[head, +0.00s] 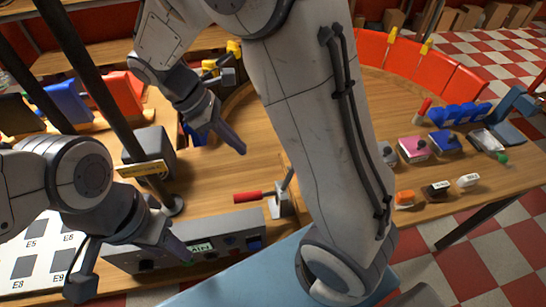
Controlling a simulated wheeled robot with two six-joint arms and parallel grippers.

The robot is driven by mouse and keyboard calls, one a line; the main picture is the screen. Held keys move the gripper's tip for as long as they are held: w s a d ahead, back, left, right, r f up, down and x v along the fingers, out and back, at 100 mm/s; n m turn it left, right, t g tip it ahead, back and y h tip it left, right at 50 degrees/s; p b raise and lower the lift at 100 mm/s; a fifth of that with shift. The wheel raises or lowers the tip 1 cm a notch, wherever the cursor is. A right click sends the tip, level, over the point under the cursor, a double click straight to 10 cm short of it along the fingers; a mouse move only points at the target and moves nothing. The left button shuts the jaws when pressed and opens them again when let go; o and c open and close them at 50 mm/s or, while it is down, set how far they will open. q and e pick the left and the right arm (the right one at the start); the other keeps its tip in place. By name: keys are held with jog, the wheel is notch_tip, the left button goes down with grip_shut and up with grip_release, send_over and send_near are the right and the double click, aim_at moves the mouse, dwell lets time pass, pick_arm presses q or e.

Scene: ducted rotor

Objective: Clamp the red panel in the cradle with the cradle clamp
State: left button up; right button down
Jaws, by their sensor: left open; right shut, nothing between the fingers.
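A clamp with a red handle (250,196) and grey metal body stands on the wooden bench, near the middle of the head view; its handle lies about level. More red panels (453,91) form a curved wall at the back right. I cannot make out the cradle or which panel it holds. My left gripper (128,268) is open and empty, over the control box at the front left. My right gripper (220,137) is shut and empty above the bench, left of my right forearm.
A grey control box (205,239) marked MAIN stands at the front. A dark post (100,85) rises at the left. My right forearm hides the middle.

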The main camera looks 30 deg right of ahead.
jog(key=s+d+f+p, duration=0.2)
jog(key=s+d+f, duration=0.2)
jog(key=d+f, duration=0.3)
jog(key=shift+x, duration=1)
jog(key=shift+w, duration=0.1)
